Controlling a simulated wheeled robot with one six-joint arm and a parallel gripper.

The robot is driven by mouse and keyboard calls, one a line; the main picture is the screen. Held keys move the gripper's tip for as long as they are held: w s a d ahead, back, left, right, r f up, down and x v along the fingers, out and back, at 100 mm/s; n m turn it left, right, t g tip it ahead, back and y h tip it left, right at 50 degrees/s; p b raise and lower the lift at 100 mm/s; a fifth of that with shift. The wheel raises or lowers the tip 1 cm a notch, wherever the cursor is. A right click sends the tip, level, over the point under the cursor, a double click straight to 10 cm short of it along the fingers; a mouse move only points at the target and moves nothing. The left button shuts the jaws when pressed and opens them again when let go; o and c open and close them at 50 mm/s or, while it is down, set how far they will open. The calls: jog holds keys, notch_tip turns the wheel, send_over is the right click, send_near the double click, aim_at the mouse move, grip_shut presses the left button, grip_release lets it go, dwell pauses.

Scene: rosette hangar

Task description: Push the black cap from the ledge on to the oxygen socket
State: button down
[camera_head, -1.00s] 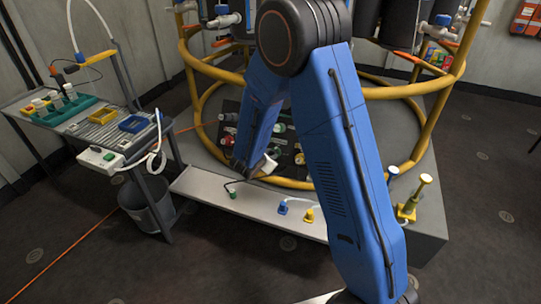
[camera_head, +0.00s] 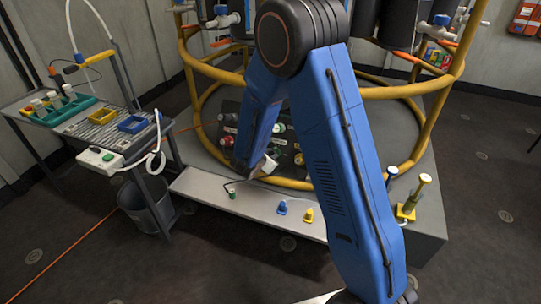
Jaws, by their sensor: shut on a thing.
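My gripper (camera_head: 266,167) is small and partly hidden at the lower end of my blue arm, in front of the dark socket panel and just above the pale ledge. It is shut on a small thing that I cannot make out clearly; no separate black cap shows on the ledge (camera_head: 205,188). The dark panel (camera_head: 229,130) stands behind my arm with several round coloured sockets. I cannot tell which one is the oxygen socket, and my arm hides part of the panel.
On the ledge are a green cap (camera_head: 232,193), a blue plug (camera_head: 282,208) and a yellow plug (camera_head: 308,215). A yellow tube frame (camera_head: 205,150) rings the panel. A side table (camera_head: 75,132) with trays stands left, above a grey bin (camera_head: 150,205). A yellow stand (camera_head: 407,210) is at right.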

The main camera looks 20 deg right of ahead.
dwell(0.4)
jog(key=c, duration=1.5)
grip_release()
jog(key=shift+o, duration=0.2)
jog(key=v, duration=1.7)
jog(key=shift+s, duration=0.1)
